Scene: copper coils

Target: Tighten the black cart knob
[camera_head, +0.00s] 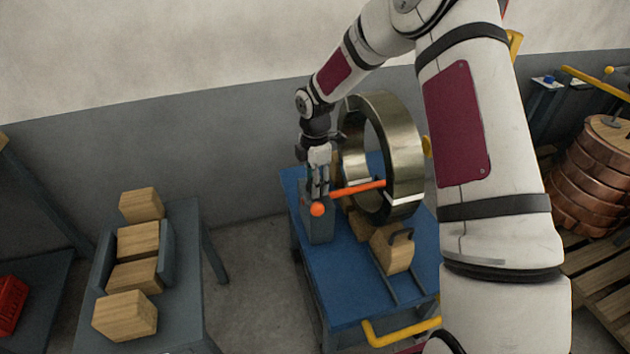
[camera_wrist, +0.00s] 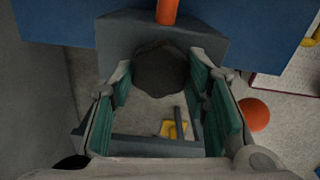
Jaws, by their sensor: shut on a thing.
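The black knob (camera_wrist: 160,68) shows in the wrist view as a dark, many-sided head in front of a grey block (camera_wrist: 115,38). My gripper (camera_wrist: 162,78) has its two green-padded fingers on either side of it, closed on the knob. In the head view my gripper (camera_head: 319,184) points down at the grey block (camera_head: 320,228) on the left side of the blue cart (camera_head: 350,290). The knob is hidden there behind the fingers.
A large metal ring (camera_head: 405,150) stands upright on the cart, right of my gripper. An orange rod (camera_head: 357,187) and orange ball (camera_head: 317,209) are close to the fingers. Wooden blocks (camera_head: 138,240) sit on a grey table at left. Copper coils (camera_head: 590,170) stand at right.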

